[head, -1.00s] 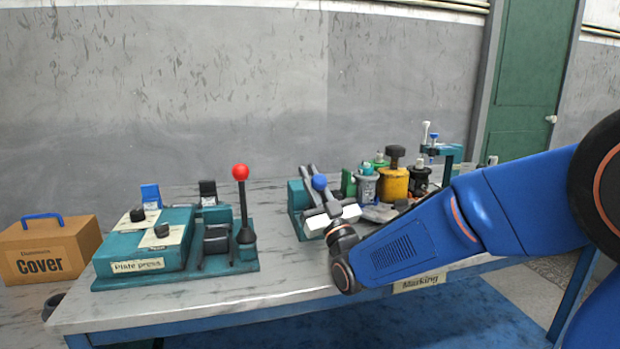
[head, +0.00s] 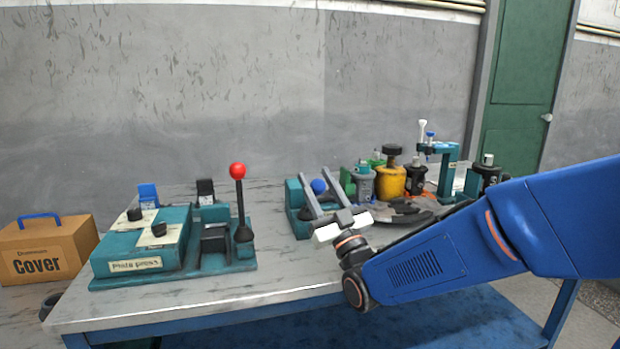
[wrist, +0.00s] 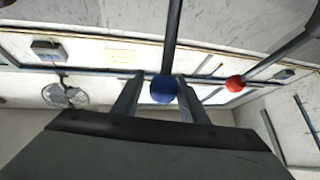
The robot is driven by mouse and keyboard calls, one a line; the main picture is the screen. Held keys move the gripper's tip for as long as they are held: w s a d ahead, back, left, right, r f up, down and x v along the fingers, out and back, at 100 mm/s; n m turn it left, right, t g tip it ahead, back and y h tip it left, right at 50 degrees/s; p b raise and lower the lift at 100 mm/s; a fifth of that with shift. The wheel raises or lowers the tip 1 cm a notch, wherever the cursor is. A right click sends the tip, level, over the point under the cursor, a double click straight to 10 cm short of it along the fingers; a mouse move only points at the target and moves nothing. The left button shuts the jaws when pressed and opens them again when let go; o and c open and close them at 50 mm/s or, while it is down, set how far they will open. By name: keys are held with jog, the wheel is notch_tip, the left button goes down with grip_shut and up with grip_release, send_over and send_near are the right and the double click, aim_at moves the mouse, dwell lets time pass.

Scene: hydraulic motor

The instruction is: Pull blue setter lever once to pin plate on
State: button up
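The blue setter lever's ball knob (head: 319,186) sits on the teal setter in the middle of the bench. My gripper (head: 320,176) is open, with its two grey fingers pointing up and away, one to each side of the knob in the head view. In the wrist view the blue knob (wrist: 163,90) shows between the fingertips (wrist: 160,80), its dark rod running to the top edge. I see no clear grip on it; how deep it lies between the fingers is hard to tell. The pin plate cannot be made out.
The plate press (head: 140,250) with its red-knobbed lever (head: 238,171) stands to the left. A cardboard cover box (head: 45,255) is at far left. A yellow canister (head: 391,180), other parts and a teal marking stand (head: 448,160) are to the right. The bench front is clear.

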jog(key=s+d, duration=0.4)
jog(key=s, duration=0.2)
jog(key=shift+s, duration=0.35)
